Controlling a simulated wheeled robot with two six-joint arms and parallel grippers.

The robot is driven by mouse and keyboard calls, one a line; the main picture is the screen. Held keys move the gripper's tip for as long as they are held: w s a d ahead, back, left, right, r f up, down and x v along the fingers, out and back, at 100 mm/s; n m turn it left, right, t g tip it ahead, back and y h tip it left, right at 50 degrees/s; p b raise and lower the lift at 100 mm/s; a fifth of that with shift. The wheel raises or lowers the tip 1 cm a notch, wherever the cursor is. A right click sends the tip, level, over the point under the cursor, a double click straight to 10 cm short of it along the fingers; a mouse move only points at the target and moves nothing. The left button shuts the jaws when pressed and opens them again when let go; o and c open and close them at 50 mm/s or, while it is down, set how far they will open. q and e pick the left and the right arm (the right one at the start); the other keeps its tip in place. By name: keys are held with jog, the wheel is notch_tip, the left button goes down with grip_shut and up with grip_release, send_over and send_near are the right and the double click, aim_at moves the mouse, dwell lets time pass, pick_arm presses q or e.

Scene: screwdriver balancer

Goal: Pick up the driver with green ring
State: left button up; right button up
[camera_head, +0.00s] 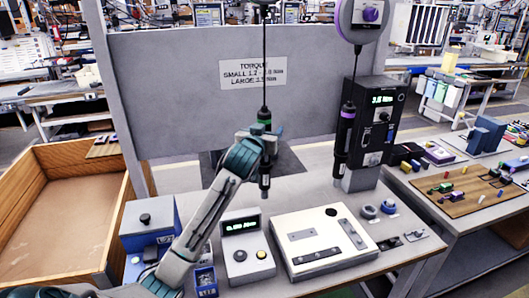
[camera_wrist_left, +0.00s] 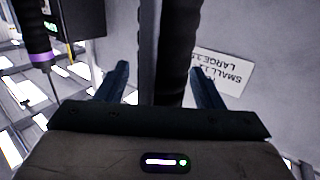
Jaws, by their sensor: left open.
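The driver with the green ring (camera_head: 264,117) hangs upright from a cable in front of the grey panel in the head view. Its middle is hidden behind my left gripper (camera_head: 268,134), and its lower end shows below the gripper. In the left wrist view my left gripper (camera_wrist_left: 160,84) is open, with one blue finger on each side of a dark upright shaft, the driver body (camera_wrist_left: 168,50). I see gaps between the fingers and the shaft. The green ring is not seen in that view. My right gripper is not in view.
A second driver with a purple ring (camera_head: 347,112) hangs to the right by a black torque unit (camera_head: 372,125); it also shows in the left wrist view (camera_wrist_left: 42,57). Below are a white fixture box (camera_head: 322,240) and a small display box (camera_head: 246,250). A wooden crate (camera_head: 60,175) stands left.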

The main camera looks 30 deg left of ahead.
pick_arm(q)
jog(key=shift+c, duration=0.4)
grip_shut()
jog(key=shift+r, duration=0.1)
